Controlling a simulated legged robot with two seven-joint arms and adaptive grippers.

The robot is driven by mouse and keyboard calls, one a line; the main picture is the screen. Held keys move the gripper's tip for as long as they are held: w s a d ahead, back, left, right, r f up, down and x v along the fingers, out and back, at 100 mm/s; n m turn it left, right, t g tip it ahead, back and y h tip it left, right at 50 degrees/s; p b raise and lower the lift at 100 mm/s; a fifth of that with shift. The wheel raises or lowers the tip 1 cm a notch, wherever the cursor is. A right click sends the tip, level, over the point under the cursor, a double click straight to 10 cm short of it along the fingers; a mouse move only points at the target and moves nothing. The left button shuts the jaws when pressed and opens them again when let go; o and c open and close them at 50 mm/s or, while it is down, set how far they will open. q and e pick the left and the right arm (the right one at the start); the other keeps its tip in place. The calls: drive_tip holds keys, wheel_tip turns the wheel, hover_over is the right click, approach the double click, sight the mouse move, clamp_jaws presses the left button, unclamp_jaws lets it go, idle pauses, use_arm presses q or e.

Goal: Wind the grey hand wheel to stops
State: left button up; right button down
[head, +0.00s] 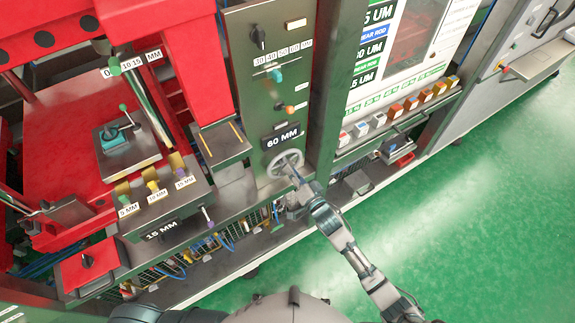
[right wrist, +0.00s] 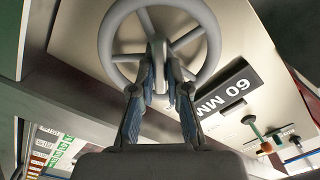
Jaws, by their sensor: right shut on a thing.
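The grey hand wheel (head: 286,160) is mounted on the dark green panel, just below the 60 MM plate (head: 282,138). It is a spoked ring and fills the upper middle of the right wrist view (right wrist: 108,32). My right gripper (head: 293,175) reaches it from the lower right. In the right wrist view its two fingers (right wrist: 158,62) are closed on a grey part of the wheel near the hub; the fingers partly hide that part.
Above the wheel are an orange knob (head: 288,109), a teal knob (head: 275,75) and a black knob (head: 258,37). A red machine (head: 60,140) stands at the left. A row of coloured switches (head: 397,109) is to the right. Green floor (head: 470,210) lies open at lower right.

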use_arm(q)
drive_tip(key=shift+s+a+r+p, duration=0.15)
drive_tip(key=shift+a+r+p, duration=0.65)
drive_tip(key=shift+a+p, duration=0.05)
use_arm(e)
drive_tip(key=m, duration=0.2)
drive_tip(key=shift+a+f+m, duration=0.15)
drive_tip(key=shift+f+m, duration=0.2)
drive_tip(key=shift+m, duration=0.05)
use_arm(q)
drive_tip(key=shift+a, duration=0.15)
drive_tip(key=shift+r, duration=0.1)
drive_tip(key=shift+a+r+p, duration=0.1)
drive_tip(key=shift+r+p, duration=0.4)
drive_tip(key=shift+p, duration=0.1)
use_arm(e)
drive_tip(key=m, duration=0.2)
drive_tip(key=shift+s+f+m, duration=0.1)
drive_tip(key=shift+f+m, duration=0.05)
drive_tip(key=shift+m, duration=0.25)
